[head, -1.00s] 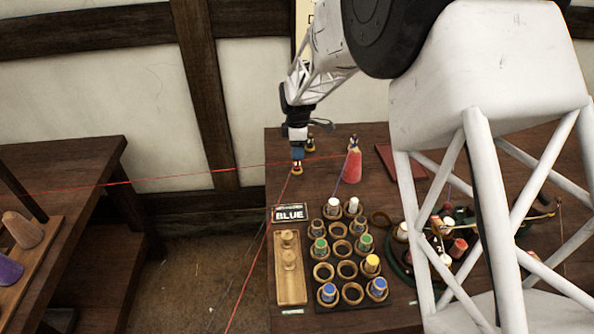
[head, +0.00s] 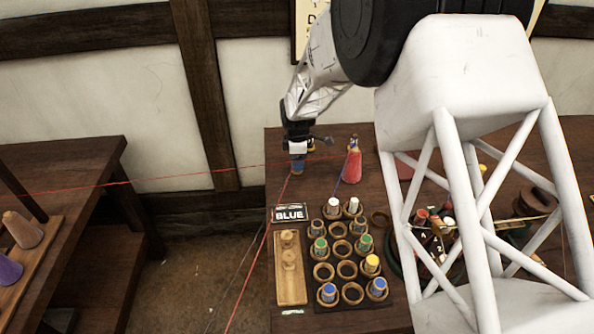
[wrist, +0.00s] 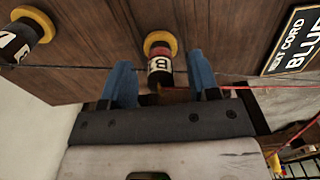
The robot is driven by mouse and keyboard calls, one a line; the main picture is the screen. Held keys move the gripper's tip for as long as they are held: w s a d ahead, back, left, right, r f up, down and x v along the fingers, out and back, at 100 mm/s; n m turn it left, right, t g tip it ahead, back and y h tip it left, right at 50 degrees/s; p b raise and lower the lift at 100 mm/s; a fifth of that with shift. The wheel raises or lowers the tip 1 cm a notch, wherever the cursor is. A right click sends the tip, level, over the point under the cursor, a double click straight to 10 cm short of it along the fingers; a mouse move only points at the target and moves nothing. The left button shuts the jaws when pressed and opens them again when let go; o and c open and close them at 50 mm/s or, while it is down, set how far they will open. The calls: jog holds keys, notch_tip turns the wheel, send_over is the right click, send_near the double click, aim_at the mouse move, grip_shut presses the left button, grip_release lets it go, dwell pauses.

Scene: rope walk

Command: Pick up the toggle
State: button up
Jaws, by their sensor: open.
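A small dark toggle-like piece (wrist: 160,68) with a yellow collar, a white lettered band and some red lies between my blue fingertips in the wrist view. My gripper (wrist: 159,62) is open, with one finger on each side of the piece and a visible gap at each side. In the head view my gripper (head: 298,167) is low over the far left part of the table and mostly hides the piece. A similar yellow-collared piece (wrist: 27,32) with a white label shows at the upper left of the wrist view.
A red cone-shaped spool (head: 353,163) stands just right of my gripper. Thin red cords cross here. Bare table (head: 285,140) shows behind.

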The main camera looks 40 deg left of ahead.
jog(key=shift+f, duration=1.2)
jog(key=c, duration=0.8)
jog(key=shift+r, duration=0.1)
jog(key=shift+r, duration=0.65)
notch_tip(320, 180, up, 2)
jog(key=shift+r, duration=0.1)
jog(key=s+d, duration=0.3)
jog(key=d, duration=0.1)
jog(key=s+d+r, duration=0.1)
jog(key=s+d, duration=0.2)
jog(key=d, duration=0.1)
jog(key=s+d, duration=0.4)
jog(key=shift+d+r, duration=0.15)
jog(key=shift+d, duration=0.05)
